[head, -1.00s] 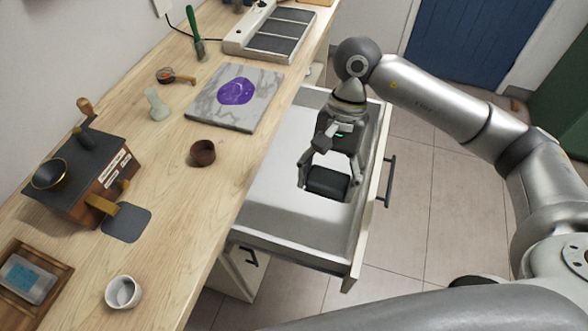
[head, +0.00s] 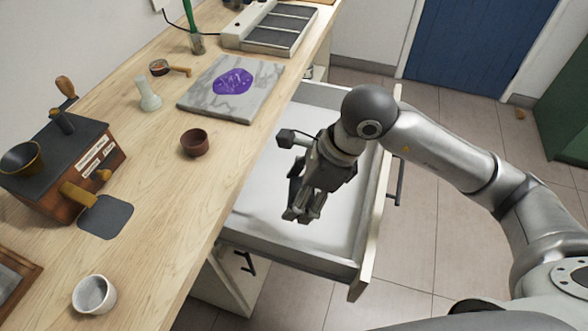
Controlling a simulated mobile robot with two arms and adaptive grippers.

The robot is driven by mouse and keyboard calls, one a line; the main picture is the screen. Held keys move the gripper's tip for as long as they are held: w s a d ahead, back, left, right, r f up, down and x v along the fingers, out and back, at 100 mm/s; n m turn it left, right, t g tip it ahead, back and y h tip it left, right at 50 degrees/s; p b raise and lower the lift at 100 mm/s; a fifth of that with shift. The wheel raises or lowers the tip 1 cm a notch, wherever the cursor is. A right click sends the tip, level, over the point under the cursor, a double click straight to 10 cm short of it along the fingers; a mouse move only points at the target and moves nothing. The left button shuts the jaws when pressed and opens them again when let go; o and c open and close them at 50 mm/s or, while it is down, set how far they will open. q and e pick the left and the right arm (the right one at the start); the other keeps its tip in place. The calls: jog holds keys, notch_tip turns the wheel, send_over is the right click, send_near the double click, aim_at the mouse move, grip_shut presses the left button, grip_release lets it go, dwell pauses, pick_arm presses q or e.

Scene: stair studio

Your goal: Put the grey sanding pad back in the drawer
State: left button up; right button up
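My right gripper (head: 303,210) is low inside the open drawer (head: 338,262), fingers angled down and to the left. A dark grey block, which I take for the sanding pad (head: 295,189), shows as a narrow strip at the left of the fingers. It appears held between them, but the fingers and wrist hide most of it. I cannot tell whether it touches the drawer floor. The drawer is pulled out from under the wooden bench, and its visible white floor is otherwise bare. My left gripper is out of view.
On the bench (head: 160,190) are a wooden mill (head: 98,165), a flat dark mat (head: 106,217), a white cup (head: 94,295), a brown cup (head: 194,142) and a marble slab (head: 205,98). The drawer's walls and front stand around my gripper.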

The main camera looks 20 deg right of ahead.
jog(key=shift+w+a+f+m+t+b, duration=0.1)
jog(key=shift+a+f+m+t+b, duration=0.15)
jog(key=shift+m, duration=0.3)
jog(key=shift+w+a+f+m+t+b, duration=0.15)
jog(key=shift+f+m+b, duration=0.2)
jog(key=shift+m, duration=0.2)
jog(key=shift+m+h, duration=0.3)
jog(key=w+d+f, duration=0.1)
jog(key=w+f, duration=0.2)
jog(key=w, duration=0.1)
jog(key=w+d+f+p, duration=0.1)
jog(key=w+f, duration=0.2)
jog(key=w, duration=0.1)
jog(key=w+d+f, duration=0.2)
jog(key=w, duration=0.2)
jog(key=shift+w+f+p, duration=0.15)
jog(key=shift+f+p, duration=0.15)
jog(key=shift+f, duration=0.1)
jog(key=shift+w+d+f, duration=0.1)
jog(key=shift+w+f, duration=0.3)
jog(key=shift+f, duration=0.15)
notch_tip(320, 180, down, 3)
jog(key=shift+p, duration=0.45)
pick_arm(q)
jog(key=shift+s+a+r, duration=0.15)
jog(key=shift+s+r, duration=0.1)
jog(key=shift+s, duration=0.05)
